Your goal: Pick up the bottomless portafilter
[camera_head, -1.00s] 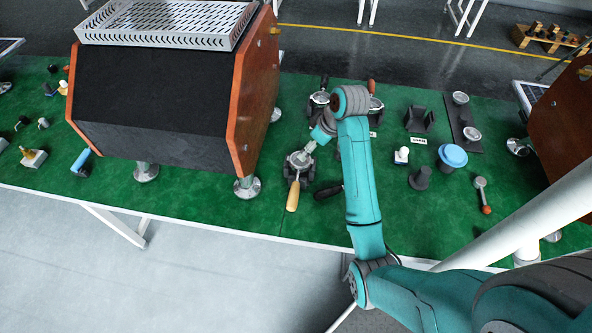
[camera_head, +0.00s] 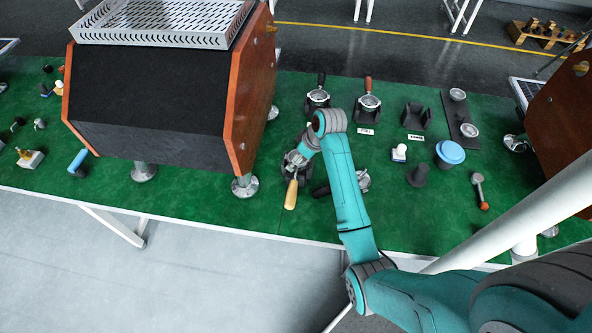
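Several portafilters lie or stand on the green table; I cannot tell from here which one is bottomless. One with a light wooden handle (camera_head: 291,194) sits in a dark holder at the front, its head mostly hidden by my gripper (camera_head: 295,164). My gripper is right over or at that head; its fingers are too small to show whether they are open or shut. A dark-handled portafilter (camera_head: 362,181) lies partly behind my arm. Another dark-handled portafilter (camera_head: 317,97) and a red-brown-handled one (camera_head: 369,101) stand in holders at the back.
A large espresso machine (camera_head: 150,105) with wooden side panels stands just left of my gripper. To the right are a black stand (camera_head: 416,117), a blue-lidded cup (camera_head: 450,153), a dark tamper-like piece (camera_head: 418,175) and a scoop-like tool (camera_head: 480,190). The table's front edge is close.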

